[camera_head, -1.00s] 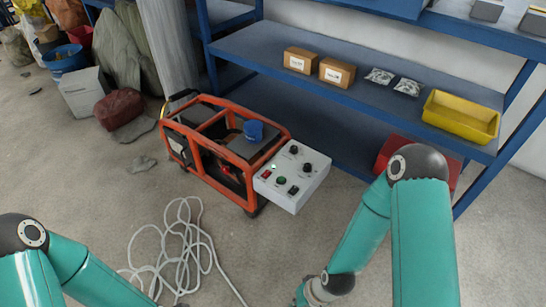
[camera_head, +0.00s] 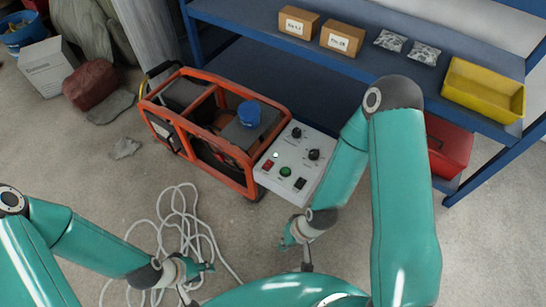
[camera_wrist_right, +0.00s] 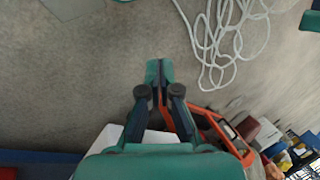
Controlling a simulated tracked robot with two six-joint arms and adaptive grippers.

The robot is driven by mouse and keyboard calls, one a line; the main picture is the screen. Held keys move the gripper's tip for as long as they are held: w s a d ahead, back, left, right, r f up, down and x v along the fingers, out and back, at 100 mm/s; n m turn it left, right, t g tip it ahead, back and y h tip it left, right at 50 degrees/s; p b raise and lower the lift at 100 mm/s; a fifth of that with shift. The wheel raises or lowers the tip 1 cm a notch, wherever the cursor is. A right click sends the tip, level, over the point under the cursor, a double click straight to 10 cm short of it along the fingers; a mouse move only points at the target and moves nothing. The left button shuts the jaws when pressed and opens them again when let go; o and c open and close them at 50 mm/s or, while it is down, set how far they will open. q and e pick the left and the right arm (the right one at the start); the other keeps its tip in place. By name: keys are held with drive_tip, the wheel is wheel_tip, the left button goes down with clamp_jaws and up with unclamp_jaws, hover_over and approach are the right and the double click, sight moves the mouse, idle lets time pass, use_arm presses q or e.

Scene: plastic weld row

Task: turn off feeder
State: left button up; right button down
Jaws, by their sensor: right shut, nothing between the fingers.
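The feeder control box (camera_head: 292,168) is a white panel at the right end of an orange-framed machine (camera_head: 207,120). It carries a red switch (camera_head: 268,165), a green button (camera_head: 285,171), a black switch (camera_head: 300,184), two black knobs and a small pale lamp (camera_head: 276,155). My right gripper (camera_wrist_right: 160,75) is shut and empty; in the head view it hangs just below the box's near edge, apart from it. A white part of the box shows behind it in the right wrist view. My left gripper (camera_head: 200,278) is over the cable; its finger gap is unclear.
A loose white cable (camera_head: 180,225) lies coiled on the floor at the lower left. A blue shelf (camera_head: 270,65) behind holds boxes, bags and a yellow bin (camera_head: 483,90). A red bin (camera_head: 447,150) is below. A blue cup (camera_head: 249,113) sits on the machine.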

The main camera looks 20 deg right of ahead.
drive_tip(key=w+d+r+n+t+b, duration=0.1)
drive_tip(key=w+d+r+n+t, duration=0.2)
drive_tip(key=w+r, duration=0.4)
drive_tip(key=w+d+r+n+t, duration=0.4)
drive_tip(key=w+r+n, duration=0.3)
drive_tip(key=w, duration=0.5)
drive_tip(key=shift+d+r+y+b, duration=0.35)
drive_tip(key=shift+d+r, duration=0.2)
drive_tip(key=shift+d, duration=0.15)
drive_tip(key=shift+w, duration=0.15)
drive_tip(key=b, duration=0.4)
hover_over(267, 161)
drive_tip(key=s, duration=0.2)
drive_tip(key=f, duration=0.7)
drive_tip(key=shift+s+d+f, duration=0.15)
drive_tip(key=shift+d+f, duration=0.15)
drive_tip(key=shift+d, duration=0.1)
drive_tip(key=shift+d+f+b, duration=0.2)
drive_tip(key=shift+f+b, duration=0.45)
drive_tip(key=shift+f, duration=0.55)
drive_tip(key=shift+d+f, duration=0.1)
drive_tip(key=shift+f, duration=0.45)
